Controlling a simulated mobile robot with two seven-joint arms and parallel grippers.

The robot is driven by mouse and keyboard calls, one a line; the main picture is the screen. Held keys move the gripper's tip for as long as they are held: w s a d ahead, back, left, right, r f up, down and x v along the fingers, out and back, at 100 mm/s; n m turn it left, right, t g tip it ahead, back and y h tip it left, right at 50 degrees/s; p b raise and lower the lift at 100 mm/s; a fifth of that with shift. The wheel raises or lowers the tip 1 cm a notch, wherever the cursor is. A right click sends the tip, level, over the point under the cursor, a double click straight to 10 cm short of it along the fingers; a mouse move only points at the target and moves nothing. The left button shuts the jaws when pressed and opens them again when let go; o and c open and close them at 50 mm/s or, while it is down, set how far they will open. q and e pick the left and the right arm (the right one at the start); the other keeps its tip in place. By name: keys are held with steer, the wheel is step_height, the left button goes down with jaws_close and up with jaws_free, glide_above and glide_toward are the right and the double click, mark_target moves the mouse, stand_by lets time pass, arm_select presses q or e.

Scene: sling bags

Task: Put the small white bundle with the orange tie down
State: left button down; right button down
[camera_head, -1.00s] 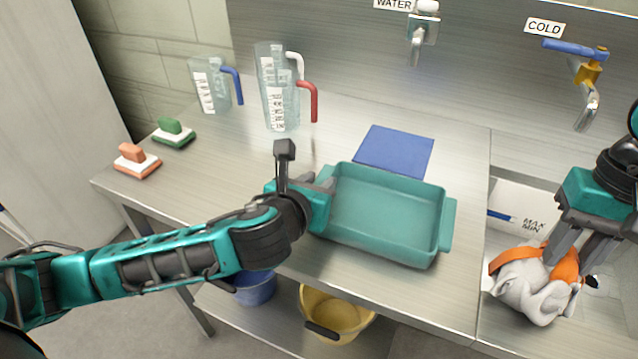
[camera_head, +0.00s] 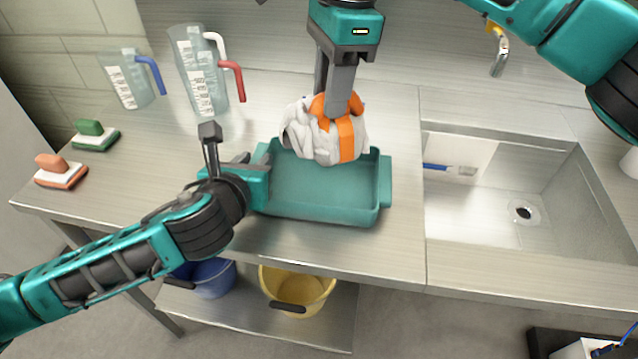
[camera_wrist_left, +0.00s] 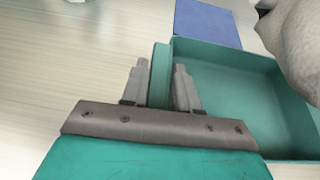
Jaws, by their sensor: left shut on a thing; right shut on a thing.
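The small white bundle (camera_head: 298,128) with its orange tie (camera_head: 346,140) is above the far part of the teal tray (camera_head: 386,190). It also shows at the upper right of the left wrist view (camera_wrist_left: 295,40). My right gripper (camera_head: 338,98) points down from above and is shut on the bundle at the tie. My left gripper (camera_head: 248,163) is shut on the tray's left wall; in the left wrist view its fingers (camera_wrist_left: 161,75) straddle that wall (camera_wrist_left: 160,85). The tray looks empty inside. I cannot tell whether the bundle touches the tray's far rim.
A blue sheet (camera_wrist_left: 207,20) lies behind the tray, hidden by the bundle in the head view. A sink (camera_head: 500,205) is at right. Blue and yellow buckets (camera_head: 297,288) sit on the shelf below.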

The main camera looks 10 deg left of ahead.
mark_target(322, 147)
steer(key=shift+s+a+r, duration=0.1)
steer(key=shift+a, duration=0.3)
steer(key=shift+m, duration=0.3)
step_height(322, 147, down, 10)
steer(key=shift+a+r, duration=0.1)
steer(key=c, duration=0.8)
jaws_free()
steer(key=shift+f, duration=0.2)
steer(key=shift+r, duration=0.15)
steer(key=r, duration=0.4)
steer(key=d+r, duration=0.1)
steer(key=r, duration=0.7)
steer(key=shift+w+d, duration=0.15)
steer(key=shift+w, duration=0.1)
